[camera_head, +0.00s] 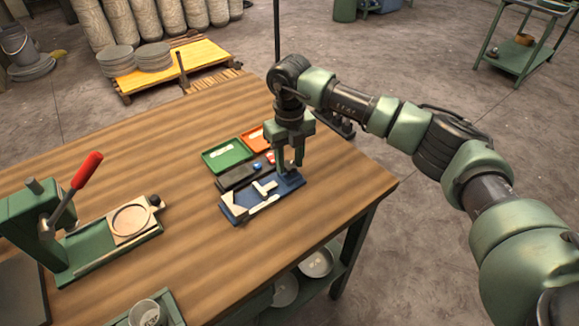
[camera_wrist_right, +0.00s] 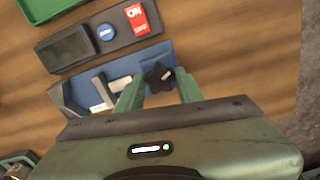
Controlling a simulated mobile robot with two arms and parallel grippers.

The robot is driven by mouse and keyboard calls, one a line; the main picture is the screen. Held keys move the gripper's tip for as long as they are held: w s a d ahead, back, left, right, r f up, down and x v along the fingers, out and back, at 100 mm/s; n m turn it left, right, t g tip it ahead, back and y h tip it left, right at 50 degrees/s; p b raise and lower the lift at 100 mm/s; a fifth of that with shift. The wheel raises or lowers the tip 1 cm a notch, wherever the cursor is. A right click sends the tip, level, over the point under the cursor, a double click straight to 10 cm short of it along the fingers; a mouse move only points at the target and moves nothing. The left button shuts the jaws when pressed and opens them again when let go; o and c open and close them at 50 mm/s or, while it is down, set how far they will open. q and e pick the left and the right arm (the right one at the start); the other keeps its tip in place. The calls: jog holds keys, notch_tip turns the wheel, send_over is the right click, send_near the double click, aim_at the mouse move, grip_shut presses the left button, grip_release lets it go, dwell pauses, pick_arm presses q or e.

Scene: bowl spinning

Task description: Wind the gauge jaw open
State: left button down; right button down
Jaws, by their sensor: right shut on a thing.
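The gauge is a blue block (camera_head: 262,206) with pale metal jaw pieces (camera_head: 264,188), lying on the wooden table (camera_head: 160,120). It also shows in the wrist view, with a blue body (camera_wrist_right: 72,100), a pale jaw (camera_wrist_right: 118,84) and a black star-shaped knob (camera_wrist_right: 158,76) at its right end. My right gripper (camera_head: 290,167) points down over the gauge's right end. In the wrist view its fingers (camera_wrist_right: 158,92) stand on either side of the knob, shut on it. The fingers hide part of the gauge there. My left gripper is not in view.
Behind the gauge lie a dark control panel (camera_head: 238,177) with a blue button and red switch, a green tray (camera_head: 226,155) and an orange tray (camera_head: 253,139). A green press (camera_head: 40,225) with a red handle stands at left. Bare tabletop lies between press and gauge.

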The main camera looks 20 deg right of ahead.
aim_at(290, 164)
jog(key=n+b, duration=0.4)
jog(key=n, duration=0.2)
jog(key=shift+n, duration=0.3)
jog(key=n+b, duration=0.1)
jog(key=n, duration=0.2)
jog(key=shift+n+b, duration=0.7)
jog(key=shift+n, duration=0.8)
jog(key=shift+r, duration=0.1)
jog(key=c, duration=0.9)
grip_release()
notch_tip(290, 164, up, 8)
jog(key=shift+f+b, duration=0.1)
jog(key=shift+b, duration=0.4)
